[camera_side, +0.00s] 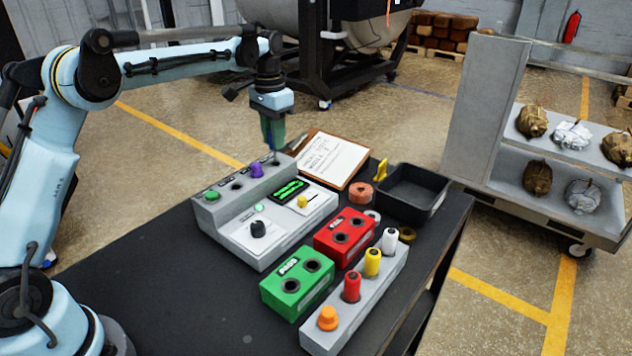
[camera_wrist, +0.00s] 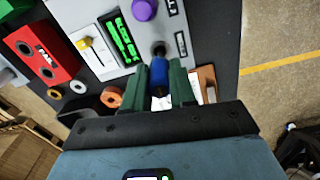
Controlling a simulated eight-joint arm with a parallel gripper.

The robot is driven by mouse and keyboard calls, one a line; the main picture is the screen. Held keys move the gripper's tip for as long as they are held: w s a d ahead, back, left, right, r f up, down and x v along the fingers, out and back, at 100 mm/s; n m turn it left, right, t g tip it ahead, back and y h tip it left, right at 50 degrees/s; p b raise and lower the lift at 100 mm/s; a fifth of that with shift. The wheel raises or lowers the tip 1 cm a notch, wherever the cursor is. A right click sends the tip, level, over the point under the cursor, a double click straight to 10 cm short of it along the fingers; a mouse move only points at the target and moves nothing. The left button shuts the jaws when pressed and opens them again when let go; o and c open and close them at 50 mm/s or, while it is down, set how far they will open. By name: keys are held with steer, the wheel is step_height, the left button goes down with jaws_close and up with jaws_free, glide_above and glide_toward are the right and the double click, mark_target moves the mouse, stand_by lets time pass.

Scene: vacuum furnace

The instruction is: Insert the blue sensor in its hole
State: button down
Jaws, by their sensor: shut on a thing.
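My gripper (camera_side: 274,146) is shut on the blue sensor (camera_wrist: 159,82), pointing down over the far right end of the grey console (camera_side: 258,237). In the wrist view the sensor is between the two green fingers (camera_wrist: 160,78), and its dark end meets or overlaps the end hole (camera_wrist: 158,48). I cannot tell whether the tip has entered the hole. In the side view the fingers hide most of the sensor. A purple sensor (camera_side: 256,170) and a green one (camera_side: 212,195) stand in the same row, with an open hole (camera_side: 236,186) between them.
A clipboard (camera_side: 332,158) lies behind the console, close to my gripper. A black tray (camera_side: 412,192) is at the right. Red (camera_side: 344,236) and green (camera_side: 297,283) boxes and a grey rack (camera_side: 378,292) of coloured pieces stand in front. The table's left part is clear.

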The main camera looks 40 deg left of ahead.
steer(key=shift+f, duration=0.6)
steer(key=shift+f, duration=0.3)
steer(key=shift+f, duration=0.15)
steer(key=shift+f, duration=0.35)
steer(key=shift+f, duration=0.6)
stand_by(0.7)
steer(key=shift+c, duration=2.2)
jaws_free()
steer(key=shift+r, duration=3)
